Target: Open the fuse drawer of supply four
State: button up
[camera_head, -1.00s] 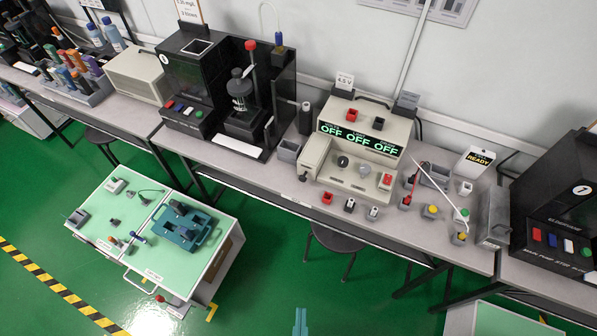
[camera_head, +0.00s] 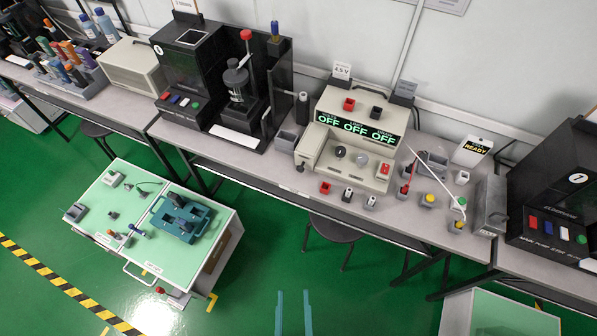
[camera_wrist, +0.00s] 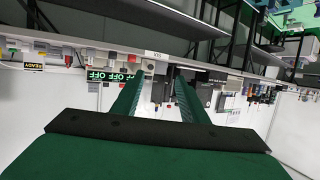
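A beige supply unit (camera_head: 352,150) stands on the bench, its green display reading OFF three times. A small sign (camera_head: 341,70) above it seems to read 4.5 V. Its lower front has knobs and a red switch (camera_head: 384,169). I cannot make out a fuse drawer or a number four on it. My gripper (camera_head: 293,300) is low in the head view, in front of the bench and apart from the supply. Its two teal fingers are spread with nothing between them. The wrist view shows the fingers (camera_wrist: 158,95) apart and the OFF display (camera_wrist: 110,76) upside down beyond them.
A black tester (camera_head: 555,205) stands right of the supply, another (camera_head: 190,70) left. Small buttons and sockets, a grey box (camera_head: 490,205) and a READY sign (camera_head: 471,151) are on the bench. A stool (camera_head: 335,229) is under it. A green-topped cart (camera_head: 130,205) stands left on open floor.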

jog(key=w+a+f+g, duration=0.1)
jog(key=w+f, duration=0.5)
jog(key=f, duration=0.2)
jog(key=m+t+h, duration=0.3)
jog(key=m+h, duration=0.2)
jog(key=h, duration=0.3)
send_near(300, 170)
jog(key=x, duration=0.7)
jog(key=shift+w+d, duration=0.1)
jog(key=shift+w, duration=0.2)
jog(key=shift+c, duration=0.6)
